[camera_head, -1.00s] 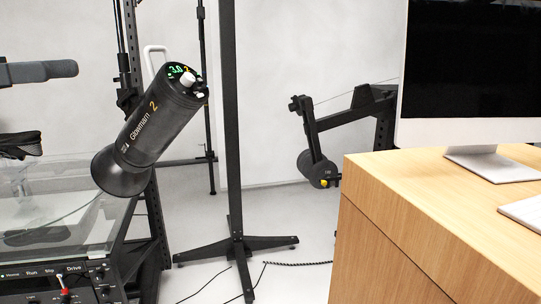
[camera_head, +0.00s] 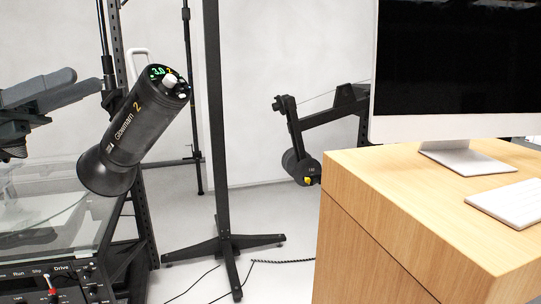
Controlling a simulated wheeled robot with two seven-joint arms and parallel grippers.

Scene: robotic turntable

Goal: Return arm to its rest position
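My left gripper (camera_head: 84,84) is at the left edge, with two dark grey fingers pointing right, one partly overlapping the other. I see nothing held between them, and the gap is hard to judge. It is above a device with a clear cover (camera_head: 85,215) at the lower left. The device's black front panel (camera_head: 60,285) has knobs, a red-based switch and the words Run and Drive. A dark shape (camera_head: 25,238) shows dimly through the cover. I cannot make out a turntable arm. My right gripper is out of view.
A black cylindrical lamp (camera_head: 135,130) leans close right of my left gripper. A black stand (camera_head: 222,240) with spread feet is behind. A wooden desk (camera_head: 420,215) with a monitor (camera_head: 450,125) and keyboard (camera_head: 512,203) fills the right.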

